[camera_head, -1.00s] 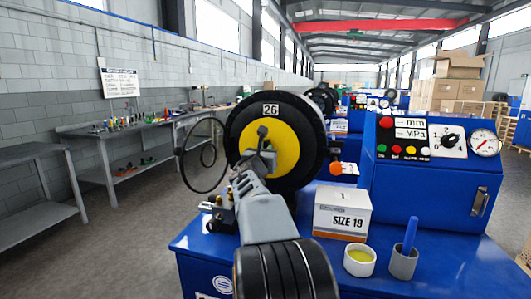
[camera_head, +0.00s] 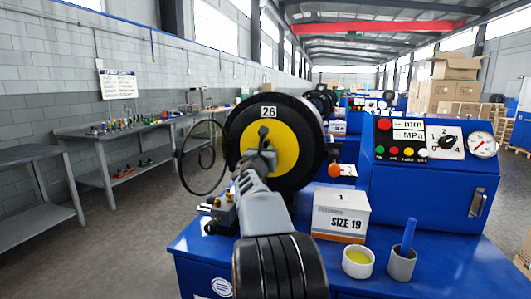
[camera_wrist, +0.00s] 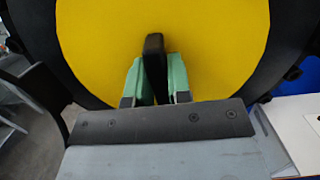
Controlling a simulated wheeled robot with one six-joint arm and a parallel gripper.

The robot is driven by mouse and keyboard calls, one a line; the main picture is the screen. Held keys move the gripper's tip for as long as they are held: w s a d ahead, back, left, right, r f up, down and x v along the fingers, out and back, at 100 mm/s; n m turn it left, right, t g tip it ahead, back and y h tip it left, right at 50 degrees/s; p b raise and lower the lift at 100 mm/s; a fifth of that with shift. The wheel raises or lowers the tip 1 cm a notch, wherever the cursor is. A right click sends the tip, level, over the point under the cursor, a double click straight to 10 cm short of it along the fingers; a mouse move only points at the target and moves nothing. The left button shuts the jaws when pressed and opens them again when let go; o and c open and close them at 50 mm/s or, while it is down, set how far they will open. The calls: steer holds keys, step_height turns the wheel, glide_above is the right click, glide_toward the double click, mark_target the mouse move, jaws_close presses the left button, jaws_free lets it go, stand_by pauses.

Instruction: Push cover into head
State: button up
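The crimper head (camera_head: 312,122) is a large black ring marked 26 on the blue machine. The cover is a yellow disc (camera_head: 289,140) facing me inside the ring, with a dark upright handle (camera_wrist: 154,50) at its middle. I cannot tell how deep the cover sits in the head. My gripper (camera_wrist: 154,82) has green fingertips on both sides of the handle, close against it, and looks shut on it. In the head view my gripper (camera_head: 262,150) is in front of the yellow disc and hides part of it.
To the right are a white SIZE 19 box (camera_head: 341,215), a cup of yellow stuff (camera_head: 358,262), a grey cup with a blue stick (camera_head: 401,264) and a blue control panel (camera_head: 425,185). A black hose loop (camera_head: 183,165) is left of the head. Grey benches (camera_head: 75,135) line the wall.

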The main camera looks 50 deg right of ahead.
steer(key=o, duration=0.5)
steer(key=b+v, duration=0.1)
steer(key=v, duration=1.3)
